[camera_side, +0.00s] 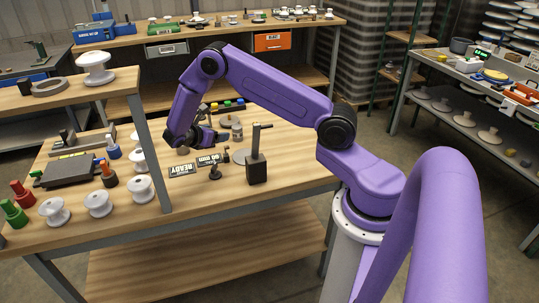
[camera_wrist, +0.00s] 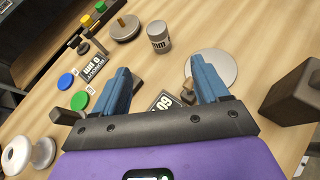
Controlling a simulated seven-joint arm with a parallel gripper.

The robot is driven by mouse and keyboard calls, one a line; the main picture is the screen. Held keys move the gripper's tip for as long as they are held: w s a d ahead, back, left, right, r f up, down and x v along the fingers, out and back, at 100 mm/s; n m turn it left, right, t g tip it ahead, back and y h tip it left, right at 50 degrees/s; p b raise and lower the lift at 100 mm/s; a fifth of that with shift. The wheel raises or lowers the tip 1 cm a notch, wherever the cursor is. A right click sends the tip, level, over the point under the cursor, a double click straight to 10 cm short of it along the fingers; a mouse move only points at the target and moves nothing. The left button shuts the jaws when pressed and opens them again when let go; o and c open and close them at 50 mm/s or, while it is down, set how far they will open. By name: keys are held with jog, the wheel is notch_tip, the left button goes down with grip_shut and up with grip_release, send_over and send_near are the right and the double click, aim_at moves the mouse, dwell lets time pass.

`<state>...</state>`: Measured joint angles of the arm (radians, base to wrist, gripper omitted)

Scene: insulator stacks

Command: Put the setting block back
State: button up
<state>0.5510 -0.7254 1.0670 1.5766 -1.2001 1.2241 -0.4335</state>
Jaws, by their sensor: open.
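No part is plainly marked as the setting block. A small grey cylinder (camera_wrist: 159,37) with a dark label ending in "mm" may be it. It stands upright on the bench beyond my fingertips in the wrist view, and shows in the side view (camera_side: 237,132). My gripper (camera_wrist: 164,82) is open, its two blue fingers apart, with nothing held between them. In the side view my gripper (camera_side: 208,136) is low over the bench. A black "60" plate (camera_wrist: 160,102) lies between the fingers' bases, partly hidden by the gripper.
A flat grey disc (camera_wrist: 212,68) lies beyond the right finger. A dark block with a post (camera_side: 257,166) stands right of my gripper. A disc with a peg (camera_wrist: 125,28), coloured caps (camera_wrist: 66,81) and white insulators (camera_side: 98,203) stand around. Bare wood shows at the front (camera_side: 205,203).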

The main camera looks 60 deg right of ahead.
jog(key=s+a+r+m+t+y, duration=0.1)
jog(key=s+a+r+y, duration=0.2)
jog(key=s+a+r, duration=0.4)
jog(key=s+a+r+m+y, duration=0.25)
jog(key=s+a, duration=0.35)
jog(key=a, duration=0.3)
jog(key=s+a+r+y, duration=0.1)
jog(key=s+a+y, duration=0.1)
jog(key=s, duration=0.6)
jog(key=s+a+r+y, duration=0.2)
jog(key=s+y, duration=0.1)
jog(key=s, duration=0.5)
jog(key=s+a+r+m+g+y, duration=0.1)
jog(key=s+a+r+y, duration=0.1)
jog(key=s, duration=0.5)
jog(key=shift+s+a+r, duration=0.25)
jog(key=shift+s+a, duration=0.05)
jog(key=shift+s, duration=0.1)
jog(key=shift+y, duration=0.25)
